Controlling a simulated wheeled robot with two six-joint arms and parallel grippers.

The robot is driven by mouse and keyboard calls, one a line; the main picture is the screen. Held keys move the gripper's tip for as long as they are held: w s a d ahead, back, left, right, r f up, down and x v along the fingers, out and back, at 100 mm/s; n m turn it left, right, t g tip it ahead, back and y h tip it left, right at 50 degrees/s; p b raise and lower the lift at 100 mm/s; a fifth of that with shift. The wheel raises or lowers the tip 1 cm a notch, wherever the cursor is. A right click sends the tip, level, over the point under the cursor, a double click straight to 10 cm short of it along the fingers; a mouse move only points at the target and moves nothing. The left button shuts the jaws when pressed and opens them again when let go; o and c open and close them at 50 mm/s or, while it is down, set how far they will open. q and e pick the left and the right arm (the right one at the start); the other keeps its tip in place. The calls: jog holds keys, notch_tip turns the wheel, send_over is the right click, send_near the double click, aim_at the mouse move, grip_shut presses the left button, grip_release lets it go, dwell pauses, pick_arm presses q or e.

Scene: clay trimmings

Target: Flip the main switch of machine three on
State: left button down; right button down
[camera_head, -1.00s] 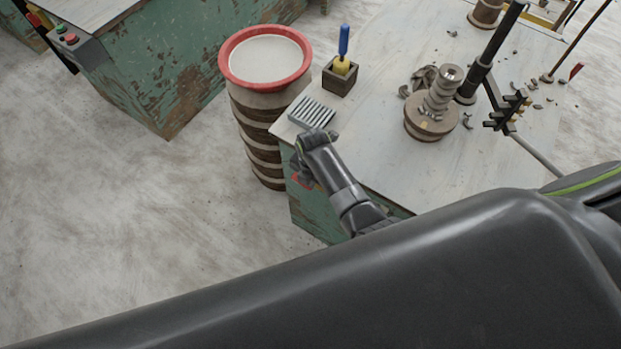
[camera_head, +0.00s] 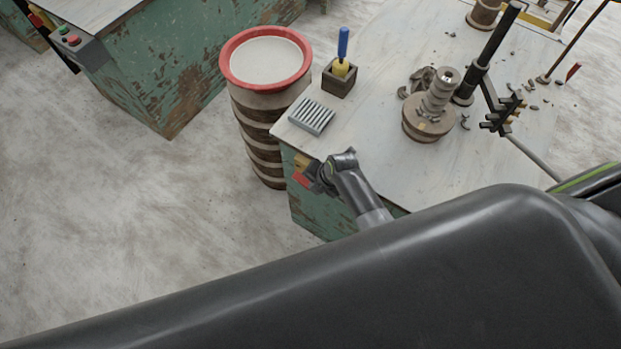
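A wooden-topped machine table (camera_head: 365,150) with a worn green body stands in the middle. On its front left face, below the corner, a small fitting shows a yellow part (camera_head: 301,160) and a red part (camera_head: 301,179); it seems to be the switch, but its position and any machine number cannot be read. My gripper (camera_head: 314,177), likely the left, is at this fitting and partly covers it. Its fingers are too small and dark to tell open from shut, or whether they touch it. My other gripper is not in view.
A red-rimmed barrel (camera_head: 236,72) stands close left of the table. A ribbed grey block (camera_head: 312,116), a box with a blue-handled tool (camera_head: 340,80) and a stacked spindle (camera_head: 430,120) are on the tabletop. Another green machine (camera_head: 150,80) stands back left. Floor is free at left.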

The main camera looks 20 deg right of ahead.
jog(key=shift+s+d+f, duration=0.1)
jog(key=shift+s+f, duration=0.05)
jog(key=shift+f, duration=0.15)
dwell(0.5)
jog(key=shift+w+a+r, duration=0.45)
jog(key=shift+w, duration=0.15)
